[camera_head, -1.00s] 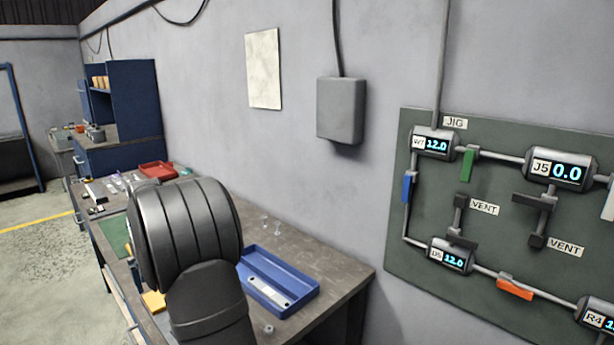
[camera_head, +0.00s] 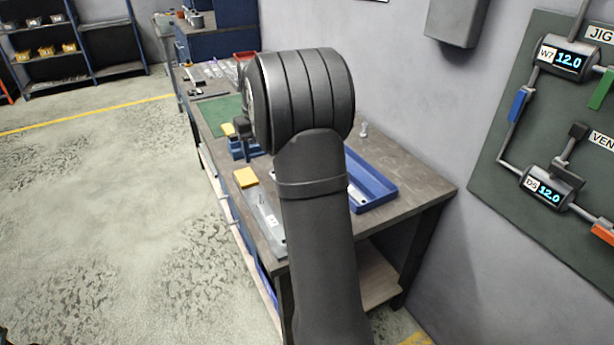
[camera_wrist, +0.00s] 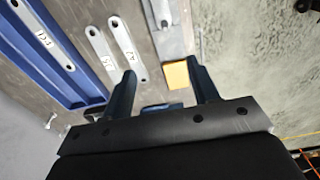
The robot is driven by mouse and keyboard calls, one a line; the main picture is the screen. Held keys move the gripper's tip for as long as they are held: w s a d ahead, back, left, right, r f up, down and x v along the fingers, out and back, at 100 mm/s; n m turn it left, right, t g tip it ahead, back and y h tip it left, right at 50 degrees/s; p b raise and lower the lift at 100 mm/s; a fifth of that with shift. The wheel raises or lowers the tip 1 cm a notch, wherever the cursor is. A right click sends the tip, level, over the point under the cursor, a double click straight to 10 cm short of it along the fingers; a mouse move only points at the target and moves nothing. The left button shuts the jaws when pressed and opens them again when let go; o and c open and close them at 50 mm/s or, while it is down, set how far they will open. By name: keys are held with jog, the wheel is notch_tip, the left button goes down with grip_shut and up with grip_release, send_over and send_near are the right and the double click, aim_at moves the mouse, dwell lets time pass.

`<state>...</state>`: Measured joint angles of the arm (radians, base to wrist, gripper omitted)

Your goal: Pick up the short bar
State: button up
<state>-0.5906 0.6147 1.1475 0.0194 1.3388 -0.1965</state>
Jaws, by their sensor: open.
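In the wrist view, two loose pale metal bars with holes lie side by side on the bench. The shorter bar (camera_wrist: 100,46) is nearer the blue tray; a longer bar (camera_wrist: 127,48) lies right of it. Another long bar (camera_wrist: 44,36) lies in the blue tray (camera_wrist: 72,88). The labels are too small to read surely. My gripper (camera_wrist: 163,88) is open, with nothing held between its fingers. Its left finger overlaps the lower end of the longer bar in the picture; the height gap cannot be told. The loose bars are hidden behind my arm in the head view.
A yellow block (camera_wrist: 176,75) shows between the fingers, below a grey metal piece (camera_wrist: 167,22). The wall stands close right; the floor left is open.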

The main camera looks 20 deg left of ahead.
jog(key=w+d+f+t+y, duration=0.3)
jog(key=w+d, duration=0.7)
jog(key=d, duration=0.2)
jog(key=shift+m, duration=0.4)
jog(key=x, duration=1)
jog(key=shift+w+a+f, duration=0.1)
jog(key=shift+a+f, duration=0.05)
jog(key=shift+f, duration=0.2)
jog(key=shift+d+x, duration=0.1)
jog(key=shift+x, duration=1.45)
jog(key=shift+d+x, duration=0.15)
jog(key=shift+x, duration=1.35)
grip_shut()
jog(key=shift+r, duration=0.1)
